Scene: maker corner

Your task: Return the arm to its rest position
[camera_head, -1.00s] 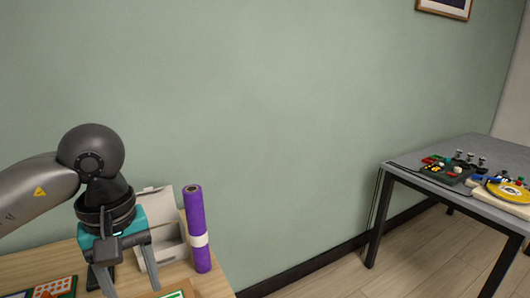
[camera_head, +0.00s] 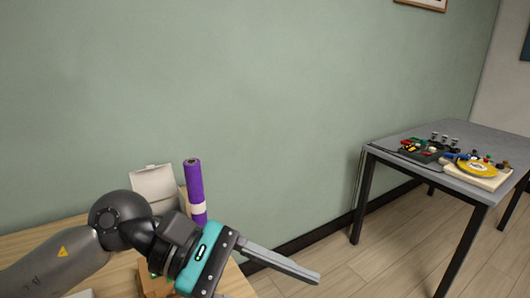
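My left arm comes in from the lower left, and its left gripper (camera_head: 268,287) points to the right past the edge of the wooden table (camera_head: 40,240). One long grey finger shows in full, standing well apart from the other, which is mostly cut off by the bottom edge. The gripper looks open, with nothing seen between the fingers. My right gripper is not in view.
A purple roll with a white band (camera_head: 195,182) stands behind the gripper, beside a pale open box (camera_head: 154,184). Brown items (camera_head: 152,284) lie partly hidden under the arm. A grey table (camera_head: 405,133) with parts and a yellow disc (camera_head: 477,168) stands right; floor between is clear.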

